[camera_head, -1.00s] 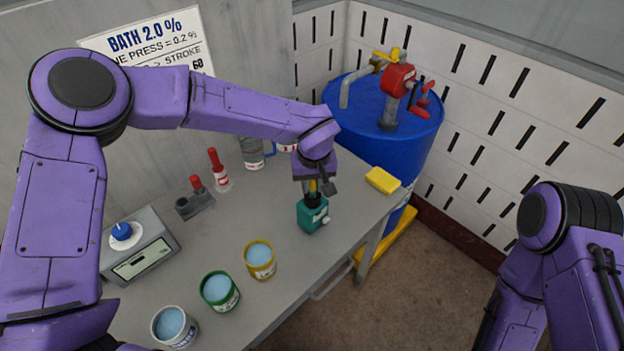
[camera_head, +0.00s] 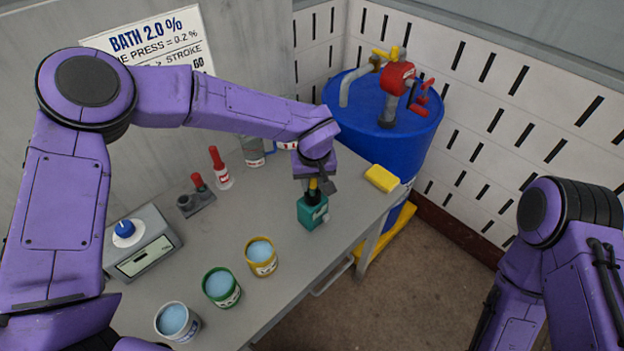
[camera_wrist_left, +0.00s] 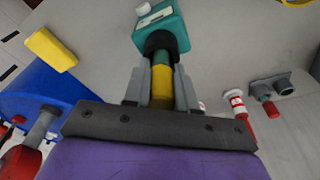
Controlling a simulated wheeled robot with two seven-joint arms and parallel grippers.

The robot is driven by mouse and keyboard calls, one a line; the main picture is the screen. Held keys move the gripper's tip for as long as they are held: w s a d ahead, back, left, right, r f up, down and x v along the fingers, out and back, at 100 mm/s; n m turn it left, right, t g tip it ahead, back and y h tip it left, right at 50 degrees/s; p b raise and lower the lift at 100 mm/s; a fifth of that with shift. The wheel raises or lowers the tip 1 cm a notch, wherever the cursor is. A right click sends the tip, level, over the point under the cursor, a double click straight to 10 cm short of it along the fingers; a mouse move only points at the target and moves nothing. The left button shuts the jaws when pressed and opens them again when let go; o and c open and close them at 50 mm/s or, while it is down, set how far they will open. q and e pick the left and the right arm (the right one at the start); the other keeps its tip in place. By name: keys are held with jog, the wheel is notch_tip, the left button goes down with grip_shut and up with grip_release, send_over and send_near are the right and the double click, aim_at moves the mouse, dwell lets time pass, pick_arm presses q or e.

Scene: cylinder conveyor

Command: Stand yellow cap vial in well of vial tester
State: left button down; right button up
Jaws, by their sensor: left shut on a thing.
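The yellow cap vial (camera_wrist_left: 162,84) is upright between the fingers of my left gripper (camera_head: 314,187), which is shut on it. Its yellow part also shows below the gripper in the head view (camera_head: 313,184). The vial tester (camera_head: 312,214) is a small teal box on the bench with a black collar on top; it shows in the left wrist view too (camera_wrist_left: 172,28). The vial's lower end meets the black collar in both views; how deep it sits in the well is hidden. My right gripper is out of view.
Yellow (camera_head: 262,258), green (camera_head: 221,287) and white (camera_head: 177,322) cups of blue liquid stand at the bench front. A dial box (camera_head: 142,243) is at left. A yellow block (camera_head: 382,179) lies by the right edge, next to a blue drum (camera_head: 375,130).

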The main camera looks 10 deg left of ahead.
pick_arm(q)
jog(key=shift+f+p, duration=0.1)
jog(key=shift+p, duration=0.35)
jog(key=c, duration=0.8)
grip_release()
jog(key=r+b, duration=0.1)
jog(key=r, duration=0.2)
jog(key=s+r, duration=0.1)
jog(key=r, duration=0.3)
jog(key=r+b, duration=0.1)
jog(key=r, duration=0.2)
jog(key=shift+s+d+r+b, duration=0.2)
jog(key=shift+s+d+b, duration=0.05)
jog(key=shift+d+b, duration=0.1)
jog(key=shift+a, duration=0.1)
